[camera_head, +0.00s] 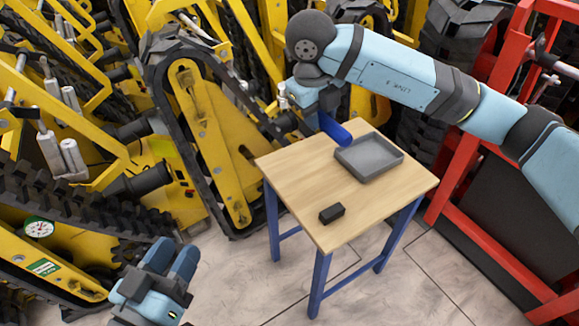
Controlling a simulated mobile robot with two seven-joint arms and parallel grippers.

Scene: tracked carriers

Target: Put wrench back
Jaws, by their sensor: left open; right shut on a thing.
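My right gripper (318,108) is above the back left edge of a small wooden table and is shut on a tool with a thick blue handle (336,130). I take this tool to be the wrench; its far end is mostly hidden by the gripper. The handle slants down to the right, its end just left of a grey tray (398,158). The tray lies at the back right of the table and looks empty. My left gripper (173,258) is open and empty at the lower left, away from the table.
The wooden table (290,168) has blue legs and a small black block (331,213) near its front left. Yellow tracked carriers (225,185) crowd the left and back. A red frame (470,165) stands at the right. The tabletop between block and tray is clear.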

